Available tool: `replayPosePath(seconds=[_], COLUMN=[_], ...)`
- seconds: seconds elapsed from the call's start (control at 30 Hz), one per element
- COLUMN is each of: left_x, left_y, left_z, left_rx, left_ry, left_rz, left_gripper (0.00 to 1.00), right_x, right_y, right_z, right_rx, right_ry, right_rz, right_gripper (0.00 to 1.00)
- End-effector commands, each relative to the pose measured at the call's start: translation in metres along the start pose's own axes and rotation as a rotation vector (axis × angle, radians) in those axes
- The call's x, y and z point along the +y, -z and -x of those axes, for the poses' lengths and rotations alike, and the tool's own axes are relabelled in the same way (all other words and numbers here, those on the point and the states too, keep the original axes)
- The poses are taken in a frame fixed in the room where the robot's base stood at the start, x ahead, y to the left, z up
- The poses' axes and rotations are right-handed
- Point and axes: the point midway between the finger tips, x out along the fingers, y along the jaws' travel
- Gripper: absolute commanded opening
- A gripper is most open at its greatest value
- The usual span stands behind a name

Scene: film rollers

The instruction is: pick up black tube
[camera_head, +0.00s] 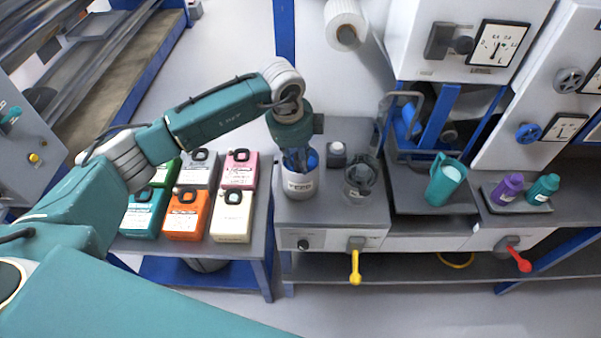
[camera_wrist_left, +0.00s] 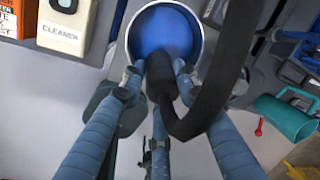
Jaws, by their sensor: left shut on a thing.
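My left gripper (camera_head: 298,160) points down into the mouth of a white labelled pot (camera_head: 300,184) with a blue inside. In the left wrist view the gripper (camera_wrist_left: 158,76) is shut on a black tube (camera_wrist_left: 160,82). The tube's thick end lies between the fingertips, and its flat-looking length bends up to the right, close to the camera. Behind it is the round blue inside of the pot (camera_wrist_left: 165,30). The tube cannot be made out in the head view, where gripper and pot hide it. My right gripper is not in view.
Coloured canisters, including a cream one (camera_head: 233,217), stand left. A teal jug (camera_head: 445,181) stands farther right. The floor in front is clear.

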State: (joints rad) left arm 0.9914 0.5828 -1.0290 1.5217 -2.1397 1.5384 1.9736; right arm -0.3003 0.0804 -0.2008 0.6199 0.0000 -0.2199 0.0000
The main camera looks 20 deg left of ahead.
Motion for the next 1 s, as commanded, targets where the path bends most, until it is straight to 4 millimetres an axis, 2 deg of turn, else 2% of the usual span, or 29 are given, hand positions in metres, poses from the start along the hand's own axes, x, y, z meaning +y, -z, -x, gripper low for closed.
replayPosePath(seconds=[0.27,0.47,0.67,0.8,1.0], left_x=[-0.001,-0.005,-0.015,-0.024,-0.033], left_y=[0.0,0.0,0.0,0.0,0.0], left_z=[0.002,0.019,0.063,0.104,0.156], left_rx=[0.001,0.001,0.0,-0.001,0.0], left_ry=[0.001,0.004,0.01,0.01,0.006], left_rz=[0.0,0.0,-0.002,-0.001,-0.001], left_gripper=[0.07,0.07,0.07,0.07,0.07], right_x=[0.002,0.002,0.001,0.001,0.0], right_y=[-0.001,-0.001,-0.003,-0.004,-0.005], right_z=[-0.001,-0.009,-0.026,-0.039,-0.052], right_rx=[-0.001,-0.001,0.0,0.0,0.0], right_ry=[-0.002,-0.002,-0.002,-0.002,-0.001], right_rz=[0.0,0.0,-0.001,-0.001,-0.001], right_gripper=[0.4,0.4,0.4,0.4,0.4])
